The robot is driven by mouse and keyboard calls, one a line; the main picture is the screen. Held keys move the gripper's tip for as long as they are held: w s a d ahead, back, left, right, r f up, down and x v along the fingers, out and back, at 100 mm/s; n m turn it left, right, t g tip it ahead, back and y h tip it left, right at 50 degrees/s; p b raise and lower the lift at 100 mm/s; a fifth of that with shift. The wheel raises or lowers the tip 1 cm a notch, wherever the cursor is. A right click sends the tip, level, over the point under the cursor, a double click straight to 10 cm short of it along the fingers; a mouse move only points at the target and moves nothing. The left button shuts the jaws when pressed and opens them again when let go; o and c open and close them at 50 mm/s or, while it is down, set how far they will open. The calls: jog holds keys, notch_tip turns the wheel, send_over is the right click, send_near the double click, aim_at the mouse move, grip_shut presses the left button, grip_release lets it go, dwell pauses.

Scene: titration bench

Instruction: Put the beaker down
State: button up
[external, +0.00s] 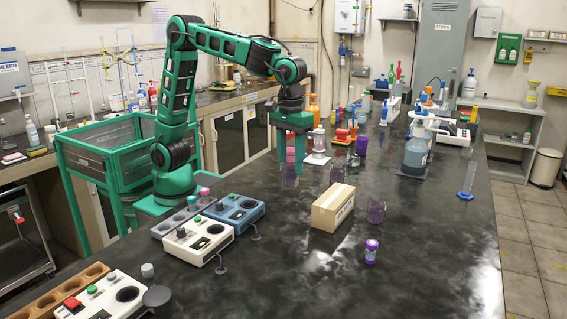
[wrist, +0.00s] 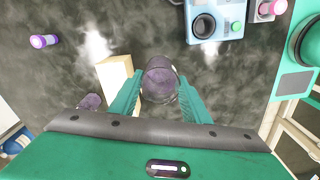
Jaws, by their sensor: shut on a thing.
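The beaker (external: 290,180) is clear glass with a purple tint, near the bench's left edge in the external view. My gripper (external: 291,150) points down and is shut around the beaker's upper part. In the wrist view the beaker (wrist: 160,82) stands between the two green fingers (wrist: 160,100), one on each side. It looks upright. Its base is at or just above the black bench top (external: 270,270); I cannot tell whether it touches.
A cardboard box (external: 332,207) stands close to the right of the beaker in the external view. A blue instrument (external: 236,210) sits nearer the front left. Bottles stand farther back.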

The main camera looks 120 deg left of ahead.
jog(key=s+a+n, duration=0.2)
jog(key=s+a, duration=0.2)
jog(key=a, duration=0.6)
jog(key=s+a+n, duration=0.2)
jog(key=s+a, duration=0.2)
jog(key=a, duration=0.5)
jog(key=s+a+n, duration=0.2)
jog(key=s+a, duration=0.2)
jog(key=a, duration=0.6)
jog(key=s+a+n, duration=0.3)
jog(key=s+a, duration=0.5)
jog(key=s, duration=0.5)
jog(key=s+a+n, duration=0.3)
jog(key=s+a, duration=0.4)
jog(key=s, duration=0.6)
jog(key=shift+w+d+f, duration=0.9)
jog(key=shift+w+f, duration=0.7)
jog(key=shift+f, duration=0.25)
jog(key=shift+w+d+f, duration=0.9)
jog(key=shift+w+f, duration=0.75)
jog(key=shift+f, duration=0.2)
jog(key=shift+w+d+f, duration=0.9)
jog(key=shift+w+f, duration=0.7)
jog(key=shift+f, duration=0.25)
jog(key=o, duration=1.1)
jog(key=shift+f, duration=0.1)
jog(key=shift+c, duration=0.2)
